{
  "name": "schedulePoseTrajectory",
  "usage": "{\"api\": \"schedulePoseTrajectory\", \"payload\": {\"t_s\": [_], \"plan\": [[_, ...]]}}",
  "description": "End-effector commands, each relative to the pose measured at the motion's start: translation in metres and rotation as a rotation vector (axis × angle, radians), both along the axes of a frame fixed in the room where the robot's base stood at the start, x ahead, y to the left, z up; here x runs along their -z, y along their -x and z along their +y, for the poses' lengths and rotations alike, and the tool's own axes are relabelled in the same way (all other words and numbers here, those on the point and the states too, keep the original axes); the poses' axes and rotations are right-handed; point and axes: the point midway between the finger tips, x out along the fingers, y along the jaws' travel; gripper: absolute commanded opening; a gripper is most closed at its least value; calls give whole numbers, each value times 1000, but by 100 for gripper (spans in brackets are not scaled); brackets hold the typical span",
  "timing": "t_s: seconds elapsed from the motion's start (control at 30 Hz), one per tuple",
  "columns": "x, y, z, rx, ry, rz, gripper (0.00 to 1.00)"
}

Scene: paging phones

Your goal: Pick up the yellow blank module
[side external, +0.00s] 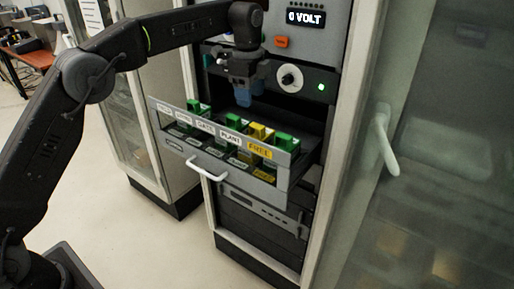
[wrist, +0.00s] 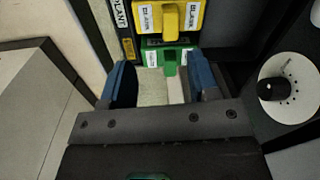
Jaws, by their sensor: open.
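The yellow blank module (side external: 258,131) sits in the open drawer (side external: 187,146), between green modules, near the FREE label. In the wrist view the yellow module (wrist: 171,22) is at the top, with white labels reading BLANK on both sides of its raised grip. My gripper (side external: 243,96) is above the drawer, apart from the modules. In the wrist view its blue fingers (wrist: 160,78) are spread and empty. A green module (wrist: 168,57) shows between and just beyond the fingers, with the yellow one past it.
More green modules (side external: 195,106) stand along the drawer. Its front bears white labels and a yellow FREE label (side external: 260,151). The rack panel behind has a round knob (side external: 290,78), a lit green lamp (side external: 321,87) and a 0 VOLT display (side external: 305,18). A glass door (side external: 440,150) stands right.

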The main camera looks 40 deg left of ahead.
Motion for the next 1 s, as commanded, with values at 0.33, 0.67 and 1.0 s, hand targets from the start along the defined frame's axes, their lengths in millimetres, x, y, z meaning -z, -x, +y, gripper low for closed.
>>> {"api": "schedulePoseTrajectory", "payload": {"t_s": [0.33,0.67,1.0], "plan": [[39,-19,-7,141,-6,43,55],[69,-19,-6,138,-7,42,55],[103,-19,-6,136,-6,39,55]]}}
